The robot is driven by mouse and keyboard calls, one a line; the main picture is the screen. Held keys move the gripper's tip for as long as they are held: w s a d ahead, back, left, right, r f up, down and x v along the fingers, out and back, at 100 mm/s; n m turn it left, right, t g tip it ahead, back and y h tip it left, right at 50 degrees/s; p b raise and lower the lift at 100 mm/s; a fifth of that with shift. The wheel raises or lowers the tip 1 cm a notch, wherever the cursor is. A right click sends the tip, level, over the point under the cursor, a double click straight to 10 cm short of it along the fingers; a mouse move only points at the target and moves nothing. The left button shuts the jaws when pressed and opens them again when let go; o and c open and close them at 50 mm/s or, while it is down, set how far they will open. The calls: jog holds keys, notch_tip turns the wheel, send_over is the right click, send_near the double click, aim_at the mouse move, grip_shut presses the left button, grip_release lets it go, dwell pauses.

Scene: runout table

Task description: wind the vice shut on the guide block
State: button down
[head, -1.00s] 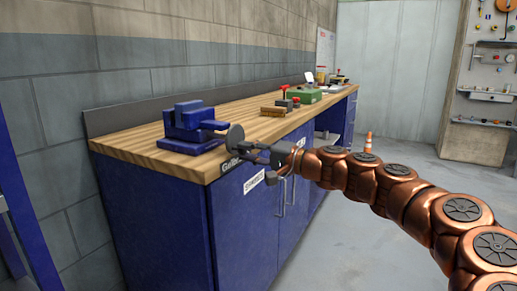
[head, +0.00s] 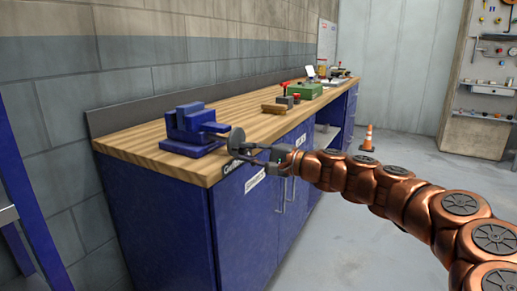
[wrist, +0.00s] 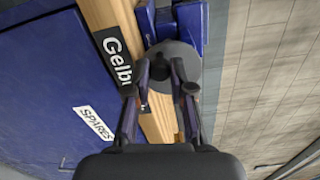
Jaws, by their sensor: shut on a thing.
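The blue vice (head: 190,125) stands on the near end of the wooden bench top, and part of its blue body also shows in the wrist view (wrist: 190,22). A grey round handwheel (head: 236,139) sits at the vice's front, out past the bench edge; it also shows in the wrist view (wrist: 201,62). My gripper (head: 246,151) is at the wheel's near side, shut on it. In the wrist view my gripper's two fingers (wrist: 168,66) reach onto the disc, and the exact contact is hard to see. I cannot make out the guide block or the jaw gap.
The bench top (head: 235,109) runs away to the back. A wooden piece (head: 272,108), a green box (head: 304,91) and small items stand farther along it. Blue cabinet doors lie below my gripper. An orange cone (head: 368,138) stands on open floor at right.

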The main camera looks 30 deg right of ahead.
jog(key=m+p, duration=0.1)
jog(key=r+m+p, duration=0.1)
jog(key=shift+a+m+p, duration=0.1)
jog(key=shift+m+p, duration=0.3)
jog(key=shift+f, duration=0.1)
jog(key=r+m+p, duration=0.1)
jog(key=m+p, duration=0.1)
jog(key=p, duration=0.1)
jog(key=shift+p, duration=0.35)
jog(key=shift+m+p, duration=0.5)
jog(key=shift+m, duration=0.2)
jog(key=shift+r+p, duration=0.1)
jog(key=shift+p, duration=0.2)
